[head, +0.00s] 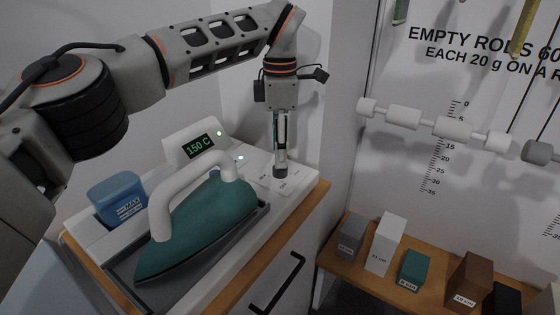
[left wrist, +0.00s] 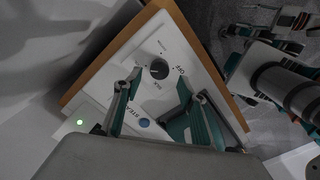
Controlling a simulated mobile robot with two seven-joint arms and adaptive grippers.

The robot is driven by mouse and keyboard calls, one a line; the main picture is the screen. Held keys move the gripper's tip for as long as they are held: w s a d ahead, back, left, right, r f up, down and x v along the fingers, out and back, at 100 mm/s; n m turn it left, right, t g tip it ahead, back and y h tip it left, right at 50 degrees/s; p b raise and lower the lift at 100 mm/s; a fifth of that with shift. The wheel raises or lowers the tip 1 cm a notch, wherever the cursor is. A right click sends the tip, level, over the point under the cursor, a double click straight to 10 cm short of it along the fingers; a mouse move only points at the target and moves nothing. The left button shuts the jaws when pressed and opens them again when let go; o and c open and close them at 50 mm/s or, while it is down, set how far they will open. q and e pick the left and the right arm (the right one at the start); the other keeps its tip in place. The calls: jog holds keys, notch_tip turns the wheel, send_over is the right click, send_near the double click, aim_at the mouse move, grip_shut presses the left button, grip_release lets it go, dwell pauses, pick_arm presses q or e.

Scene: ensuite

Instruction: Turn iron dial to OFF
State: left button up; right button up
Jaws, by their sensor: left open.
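The iron dial (left wrist: 159,69) is a dark round knob on a white panel in the left wrist view, with OFF and other labels printed around it. Its pointer direction is too small to tell. My left gripper (left wrist: 161,84) is open, its two teal-padded fingers apart on either side of the dial's near side; I cannot tell whether they touch it. The display (head: 201,146) reads 150 C.
A blue tank (head: 117,200) marked MAX stands left of the iron. A green light (head: 219,133) glows beside the display. The wooden cabinet's edge (head: 308,208) is close to the gripper. A lower shelf (head: 335,263) with several labelled blocks is at the right, below hanging rods (head: 404,117).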

aim_at(280, 171)
pick_arm(q)
notch_tip(280, 171, down, 4)
jog(key=shift+r, duration=0.2)
jog(key=shift+f, duration=0.25)
jog(key=c, duration=1.1)
